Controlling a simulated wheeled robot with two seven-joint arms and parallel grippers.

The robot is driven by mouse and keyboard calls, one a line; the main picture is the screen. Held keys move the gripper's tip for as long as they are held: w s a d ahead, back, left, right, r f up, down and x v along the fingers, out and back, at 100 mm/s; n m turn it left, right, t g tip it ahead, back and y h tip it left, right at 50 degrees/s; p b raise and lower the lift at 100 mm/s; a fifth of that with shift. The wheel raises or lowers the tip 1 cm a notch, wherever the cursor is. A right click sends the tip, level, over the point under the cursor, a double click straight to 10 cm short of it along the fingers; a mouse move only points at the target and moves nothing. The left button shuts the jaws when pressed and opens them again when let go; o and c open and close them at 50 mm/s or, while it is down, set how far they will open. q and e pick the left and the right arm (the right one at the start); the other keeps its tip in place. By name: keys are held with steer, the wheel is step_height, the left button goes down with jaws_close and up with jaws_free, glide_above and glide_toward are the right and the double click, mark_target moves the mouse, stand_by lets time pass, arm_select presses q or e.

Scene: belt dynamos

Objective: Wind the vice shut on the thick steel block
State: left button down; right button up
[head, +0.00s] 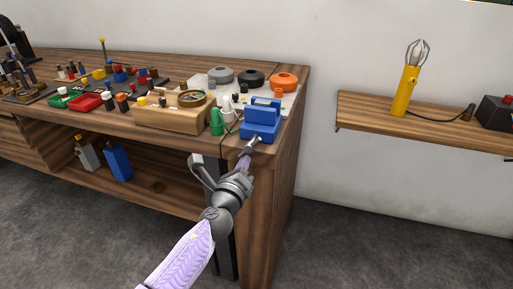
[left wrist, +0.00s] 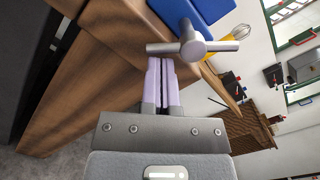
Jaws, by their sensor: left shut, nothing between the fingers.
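The blue vice (head: 260,122) stands at the right front corner of the wooden workbench. Part of its blue body (left wrist: 205,10) shows at the top of the left wrist view. Its grey screw and crossbar handle (left wrist: 193,48) stick out at the front. My left gripper (head: 246,159) is at the handle, just below the vice. In the left wrist view its lilac fingers (left wrist: 161,62) are shut and empty, with the tips close under the bar's left part; I cannot tell whether they touch it. I cannot make out the steel block between the jaws. My right gripper is not in view.
On the bench (head: 185,139), a wooden box with a dial (head: 180,111), a green bottle (head: 217,122) and several coloured pots stand close by the vice. A wall shelf (head: 430,125) with a yellow whisk-like tool (head: 405,90) is at the right. Floor is clear between.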

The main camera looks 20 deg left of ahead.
arm_select(q)
steer(key=shift+a+m, duration=0.15)
steer(key=shift+m, duration=0.15)
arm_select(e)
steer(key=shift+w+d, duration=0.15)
arm_select(q)
steer(key=shift+r+m, duration=0.1)
steer(key=shift+m, duration=0.2)
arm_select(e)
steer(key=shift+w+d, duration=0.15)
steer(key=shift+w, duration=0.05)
arm_select(q)
steer(key=shift+a, duration=0.1)
steer(key=shift+m, duration=0.3)
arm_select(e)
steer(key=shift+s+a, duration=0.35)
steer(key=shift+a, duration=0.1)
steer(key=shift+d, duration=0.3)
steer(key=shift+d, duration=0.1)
